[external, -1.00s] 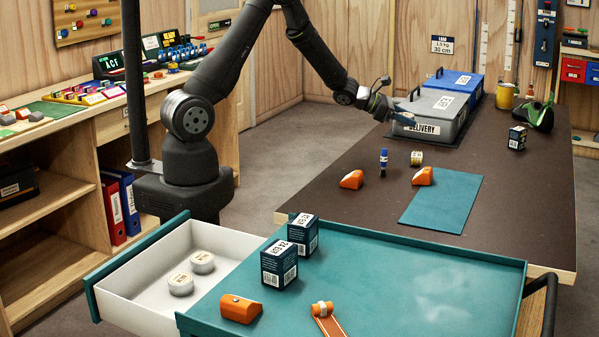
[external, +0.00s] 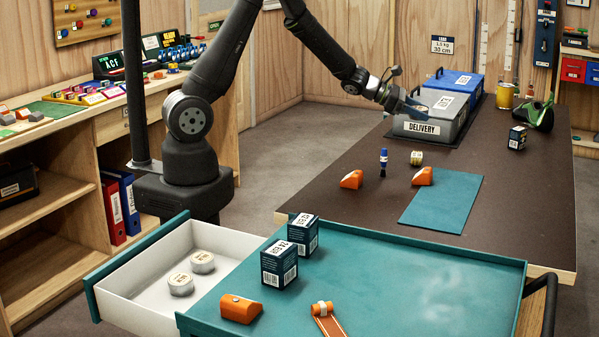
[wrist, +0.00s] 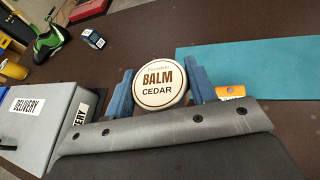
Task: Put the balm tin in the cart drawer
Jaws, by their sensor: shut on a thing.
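My gripper (external: 418,108) is shut on a round, pale balm tin (wrist: 160,84), labelled BALM CEDAR in the wrist view. The tin sits between the two blue fingers, its label facing the wrist camera. In the external view the tin (external: 422,107) shows small at the fingertips, in front of the grey DELIVERY box. The cart drawer (external: 140,300) is pulled open at the lower left, with a white inside and teal front. Two similar pale tins (external: 202,262) lie in it. My gripper is far from the drawer, up and to the right of it.
The grey DELIVERY box (external: 428,128) is close to my gripper, with a blue box (external: 462,80) behind. Orange blocks (external: 352,180), a blue stick (external: 383,162) and a small roll (external: 416,158) stand on the table. Two dark boxes (external: 280,264) stand on the cart top beside the drawer.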

